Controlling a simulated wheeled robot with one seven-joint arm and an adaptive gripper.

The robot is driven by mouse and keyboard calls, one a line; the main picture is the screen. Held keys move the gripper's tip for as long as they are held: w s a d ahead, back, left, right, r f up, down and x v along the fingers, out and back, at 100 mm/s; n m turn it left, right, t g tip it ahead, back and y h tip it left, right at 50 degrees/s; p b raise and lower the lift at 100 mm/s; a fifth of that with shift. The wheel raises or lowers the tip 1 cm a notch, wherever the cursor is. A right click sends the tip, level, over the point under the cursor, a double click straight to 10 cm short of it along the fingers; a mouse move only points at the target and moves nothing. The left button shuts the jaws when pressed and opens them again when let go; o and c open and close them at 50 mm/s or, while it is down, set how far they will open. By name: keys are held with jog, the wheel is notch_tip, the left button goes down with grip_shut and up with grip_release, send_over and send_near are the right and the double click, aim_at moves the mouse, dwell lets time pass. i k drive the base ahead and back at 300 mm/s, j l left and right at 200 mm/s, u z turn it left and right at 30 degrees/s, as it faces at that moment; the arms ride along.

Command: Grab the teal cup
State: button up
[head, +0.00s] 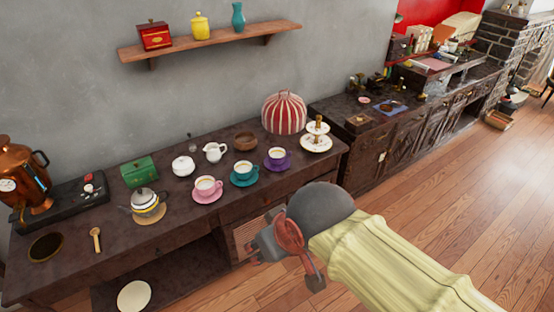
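A wooden bowl (245,141) and a white jug (215,152) stand behind the teal cup. A striped tea cosy (284,113) and a tiered stand (317,139) are to the right. A teapot (145,203) is at the left. The floor (450,220) at right is clear.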

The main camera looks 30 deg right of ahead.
aim_at(244, 169)
jog(key=i+j, duration=0.3)
jog(key=i, duration=0.2)
jog(key=i+j+z, duration=0.3)
jog(key=z, duration=0.2)
jog(key=i+j+z, duration=0.35)
jog(key=z, duration=0.35)
